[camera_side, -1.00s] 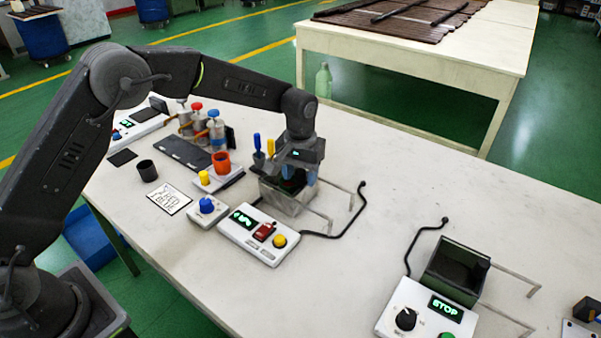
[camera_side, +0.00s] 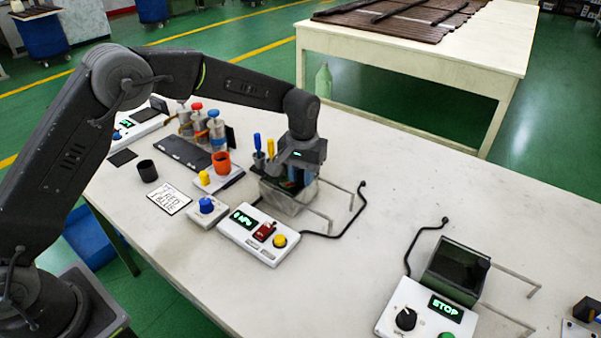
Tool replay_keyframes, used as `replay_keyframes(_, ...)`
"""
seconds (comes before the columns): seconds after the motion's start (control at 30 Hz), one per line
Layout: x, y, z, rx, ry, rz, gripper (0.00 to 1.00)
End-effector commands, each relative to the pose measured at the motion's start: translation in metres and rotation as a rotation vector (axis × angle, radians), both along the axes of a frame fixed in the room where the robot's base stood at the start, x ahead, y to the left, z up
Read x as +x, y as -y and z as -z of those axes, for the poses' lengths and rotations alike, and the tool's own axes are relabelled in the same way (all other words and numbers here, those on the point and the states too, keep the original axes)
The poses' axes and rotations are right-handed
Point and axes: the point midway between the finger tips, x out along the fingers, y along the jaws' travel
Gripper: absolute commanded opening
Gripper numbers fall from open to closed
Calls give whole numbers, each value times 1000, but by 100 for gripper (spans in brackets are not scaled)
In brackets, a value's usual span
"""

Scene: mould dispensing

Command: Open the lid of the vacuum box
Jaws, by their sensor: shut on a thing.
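The vacuum box (camera_side: 288,203) is a clear, greyish box on the white table near the middle of the side view. Its control unit (camera_side: 258,236) in front has a green display, a red switch and a yellow button. My gripper (camera_side: 291,182) points down at the top of the box. It is shut on what appears to be the box's lid, a small part that the fingers and wrist mostly hide. How far the lid is raised cannot be made out.
A cup of tools (camera_side: 258,158) and an orange cup (camera_side: 221,162) stand close left of the box. Wire rails (camera_side: 340,191) and a black cable (camera_side: 345,224) lie to its right. A second, dark box (camera_side: 455,272) stands at lower right. Table between is clear.

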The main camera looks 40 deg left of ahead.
Motion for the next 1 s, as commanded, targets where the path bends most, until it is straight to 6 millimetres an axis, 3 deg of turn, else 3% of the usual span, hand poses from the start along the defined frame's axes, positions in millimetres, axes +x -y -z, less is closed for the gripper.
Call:
replay_keyframes(0.2,1,56,0,-4,5,9,0)
replay_keyframes(0.33,1,81,-1,-4,5,6,0)
replay_keyframes(0.47,1,92,-1,-4,6,3,0)
replay_keyframes(0.77,1,92,-2,-4,7,1,0)
replay_keyframes(0.8,1,92,-2,-4,7,1,29)
replay_keyframes(1.0,0,92,-1,-3,5,2,48)
